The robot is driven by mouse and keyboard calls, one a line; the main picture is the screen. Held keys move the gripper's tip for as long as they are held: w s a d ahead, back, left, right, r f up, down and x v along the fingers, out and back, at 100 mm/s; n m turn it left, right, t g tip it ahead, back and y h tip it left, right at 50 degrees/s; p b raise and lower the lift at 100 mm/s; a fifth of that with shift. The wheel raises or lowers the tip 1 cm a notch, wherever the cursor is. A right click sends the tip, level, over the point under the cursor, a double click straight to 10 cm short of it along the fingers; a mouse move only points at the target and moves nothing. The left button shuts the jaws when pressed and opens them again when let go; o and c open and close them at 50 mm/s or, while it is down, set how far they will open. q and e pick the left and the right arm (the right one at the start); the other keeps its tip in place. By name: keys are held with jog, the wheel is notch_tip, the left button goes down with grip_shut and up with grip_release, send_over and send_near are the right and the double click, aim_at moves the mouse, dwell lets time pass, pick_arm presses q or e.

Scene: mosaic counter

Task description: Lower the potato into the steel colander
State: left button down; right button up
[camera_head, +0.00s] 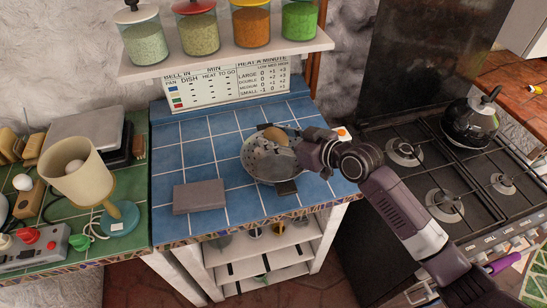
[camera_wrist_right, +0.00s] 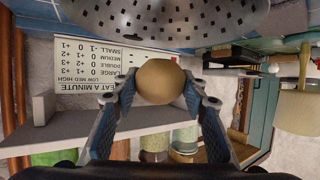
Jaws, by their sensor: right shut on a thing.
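The steel colander (camera_head: 254,165), a perforated bowl, sits on the blue-tiled counter. The brown potato (camera_head: 275,134) shows at the colander's far rim in the head view, partly covered by my right gripper (camera_head: 284,147). In the right wrist view, which is upside down, the potato (camera_wrist_right: 160,82) is pinched between the two fingers of my right gripper (camera_wrist_right: 160,90). The perforated colander wall (camera_wrist_right: 180,18) fills the top of that view, with a small gap in the picture between it and the potato. My left gripper is not in view.
A grey block (camera_head: 199,196) lies on the tiles left of the colander. A shelf (camera_head: 226,57) with several jars hangs behind. A stove (camera_head: 450,190) with a kettle (camera_head: 470,122) is at right. A beige lamp (camera_head: 75,174) stands at left.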

jog(key=shift+f, duration=0.1)
dwell(0.5)
jog(key=shift+f, duration=0.2)
jog(key=b, duration=0.5)
send_over(276, 169)
jog(key=shift+w+a+f, duration=0.1)
jog(key=shift+f, duration=2.65)
jog(key=shift+f+b, duration=1.05)
jog(key=shift+f, duration=0.3)
jog(key=o, duration=1.3)
